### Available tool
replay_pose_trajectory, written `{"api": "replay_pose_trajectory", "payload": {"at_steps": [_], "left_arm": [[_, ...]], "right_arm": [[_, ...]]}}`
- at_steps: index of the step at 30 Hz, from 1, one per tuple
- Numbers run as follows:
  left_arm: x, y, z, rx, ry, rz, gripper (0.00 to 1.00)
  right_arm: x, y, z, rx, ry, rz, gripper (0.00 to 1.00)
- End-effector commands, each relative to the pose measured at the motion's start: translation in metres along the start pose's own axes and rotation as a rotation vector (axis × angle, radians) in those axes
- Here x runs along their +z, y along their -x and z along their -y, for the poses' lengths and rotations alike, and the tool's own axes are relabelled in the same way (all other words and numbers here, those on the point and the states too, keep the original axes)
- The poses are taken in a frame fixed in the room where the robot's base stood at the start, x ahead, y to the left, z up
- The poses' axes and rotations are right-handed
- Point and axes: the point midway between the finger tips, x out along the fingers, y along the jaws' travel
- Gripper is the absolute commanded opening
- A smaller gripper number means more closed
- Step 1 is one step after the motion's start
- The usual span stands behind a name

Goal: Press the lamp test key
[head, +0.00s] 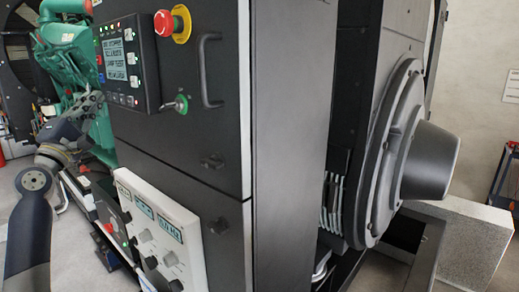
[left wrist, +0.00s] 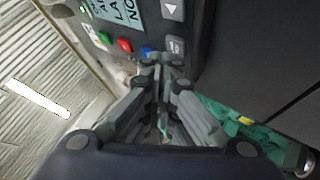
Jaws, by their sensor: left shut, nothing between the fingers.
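The control panel (head: 125,62) is a dark unit with a lit text display (head: 117,55), on the black cabinet at the left of the head view. In the left wrist view the display (left wrist: 125,14) has green, red and blue keys (left wrist: 125,44) beside it and grey keys (left wrist: 175,45) along another edge. The key labels are too small to read, so I cannot tell which is the lamp test key. My left gripper (left wrist: 165,62) is shut and empty, its tips close to the blue key and a grey key; contact is unclear. In the head view the left gripper (head: 95,99) is beside the panel's left edge.
A red emergency stop (head: 181,22) on a yellow base, a key switch (head: 181,104) and a handle (head: 208,70) stick out from the cabinet. A lower white panel (head: 160,235) has knobs. Green engine parts (head: 68,45) stand behind my left gripper.

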Motion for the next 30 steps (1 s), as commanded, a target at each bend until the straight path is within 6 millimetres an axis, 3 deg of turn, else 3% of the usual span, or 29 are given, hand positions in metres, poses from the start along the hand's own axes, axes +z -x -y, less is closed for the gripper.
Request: {"api": "replay_pose_trajectory", "payload": {"at_steps": [14, 30], "left_arm": [[-0.005, 0.007, -0.005, 0.0, -0.002, 0.0, 0.0], [-0.031, 0.043, -0.03, -0.001, -0.002, 0.0, 0.0]], "right_arm": [[-0.001, 0.0, 0.004, -0.005, -0.002, -0.001, 0.4], [0.0, -0.005, 0.004, -0.004, -0.002, -0.001, 0.4]]}}
